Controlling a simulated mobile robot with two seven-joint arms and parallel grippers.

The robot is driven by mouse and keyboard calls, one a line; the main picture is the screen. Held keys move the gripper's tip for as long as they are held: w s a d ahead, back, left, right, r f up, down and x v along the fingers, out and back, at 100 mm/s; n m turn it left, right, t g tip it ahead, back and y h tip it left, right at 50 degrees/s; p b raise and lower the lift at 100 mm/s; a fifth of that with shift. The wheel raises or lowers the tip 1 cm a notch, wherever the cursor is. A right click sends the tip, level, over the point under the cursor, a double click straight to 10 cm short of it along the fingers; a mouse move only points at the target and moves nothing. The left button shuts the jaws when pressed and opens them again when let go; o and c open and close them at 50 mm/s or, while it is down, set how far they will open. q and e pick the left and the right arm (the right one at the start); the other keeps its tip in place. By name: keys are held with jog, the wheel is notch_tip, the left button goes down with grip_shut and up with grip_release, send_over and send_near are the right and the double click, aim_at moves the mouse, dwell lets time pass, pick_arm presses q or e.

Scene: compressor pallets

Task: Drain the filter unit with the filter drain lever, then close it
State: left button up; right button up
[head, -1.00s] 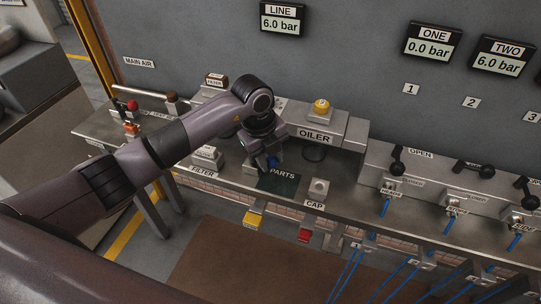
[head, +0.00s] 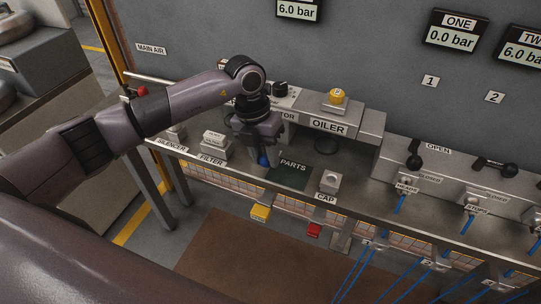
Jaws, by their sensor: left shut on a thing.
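My left gripper (head: 257,147) points down over the bench, just left of the dark PARTS mat. It is shut on a small blue part (head: 263,160), of which only a bit shows under the fingers. I cannot tell whether this is the filter drain lever. The wall-mounted filter unit is hidden behind my left arm and wrist. A FILTER label (head: 211,158) marks a grey block on the bench to the left of the gripper. My right gripper is not in view.
The OILER unit (head: 330,127) with a yellow button stands right of the gripper. The PARTS mat (head: 289,177) looks empty, and the CAP block (head: 329,181) is beside it. Black-handled valves (head: 414,161) line the right. The LINE gauge (head: 299,8) reads 6.0 bar.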

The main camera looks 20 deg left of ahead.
pick_arm(q)
jog(key=m, duration=0.1)
jog(key=a+m+b, duration=0.1)
jog(key=m, duration=0.1)
jog(key=shift+s+a+f+g+b, duration=0.1)
jog(key=shift+s+a+g+b, duration=0.15)
jog(key=shift+g+b, duration=0.1)
jog(key=shift+a+m+b, duration=0.3)
jog(key=shift+m, duration=0.5)
jog(key=shift+a+m+b, duration=0.25)
jog(key=shift+m+b, duration=0.05)
jog(key=shift+m, duration=0.5)
jog(key=o, duration=1)
jog(key=shift+o, duration=0.2)
